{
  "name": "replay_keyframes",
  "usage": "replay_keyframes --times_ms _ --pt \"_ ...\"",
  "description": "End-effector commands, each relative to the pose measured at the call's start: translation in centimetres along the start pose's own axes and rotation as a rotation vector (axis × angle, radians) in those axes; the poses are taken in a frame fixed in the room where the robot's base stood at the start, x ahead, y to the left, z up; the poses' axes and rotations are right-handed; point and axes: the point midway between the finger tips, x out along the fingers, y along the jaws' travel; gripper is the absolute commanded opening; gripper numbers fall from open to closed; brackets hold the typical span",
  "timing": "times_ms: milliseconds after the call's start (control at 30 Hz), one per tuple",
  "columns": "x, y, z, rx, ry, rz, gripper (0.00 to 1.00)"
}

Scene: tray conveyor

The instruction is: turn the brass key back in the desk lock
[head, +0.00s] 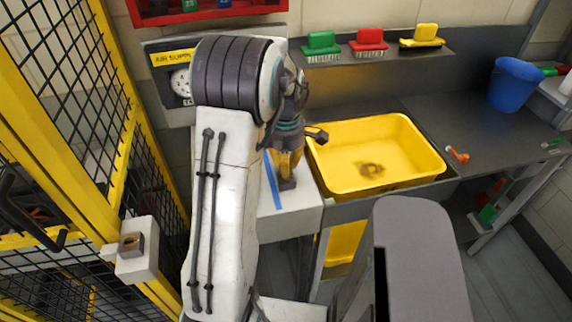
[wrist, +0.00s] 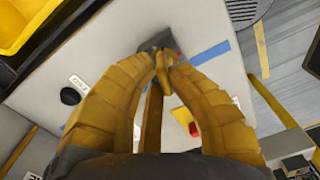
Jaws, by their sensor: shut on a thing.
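My gripper (wrist: 163,66) has its yellow fingers drawn together at the tips, right at a small dark grey lock block (wrist: 165,42) on the white desk top (wrist: 115,50). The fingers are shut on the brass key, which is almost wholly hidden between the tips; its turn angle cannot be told. In the head view my gripper (head: 287,172) points down onto the desk top (head: 290,215), left of the yellow tub, and my arm covers much of the desk.
Blue tape (wrist: 210,52) lies on the desk beside the lock. A black round knob (wrist: 70,96) and a red-and-yellow item (wrist: 190,121) are near the fingers. A yellow tub (head: 330,175) stands close right. A yellow mesh fence (head: 118,125) is at left.

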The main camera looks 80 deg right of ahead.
Motion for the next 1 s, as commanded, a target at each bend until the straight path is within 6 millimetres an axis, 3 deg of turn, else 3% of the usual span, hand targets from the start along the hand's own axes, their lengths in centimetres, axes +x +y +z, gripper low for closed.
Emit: replay_keyframes --times_ms 367,700,1000 --pt "0.11 -0.07 -0.03 -0.034 0.001 -0.003 0.00" --pt "0.12 -0.08 -0.12 -0.261 0.001 -0.003 0.00" --pt "0.11 -0.08 -0.13 -0.282 0.001 -0.003 0.00"
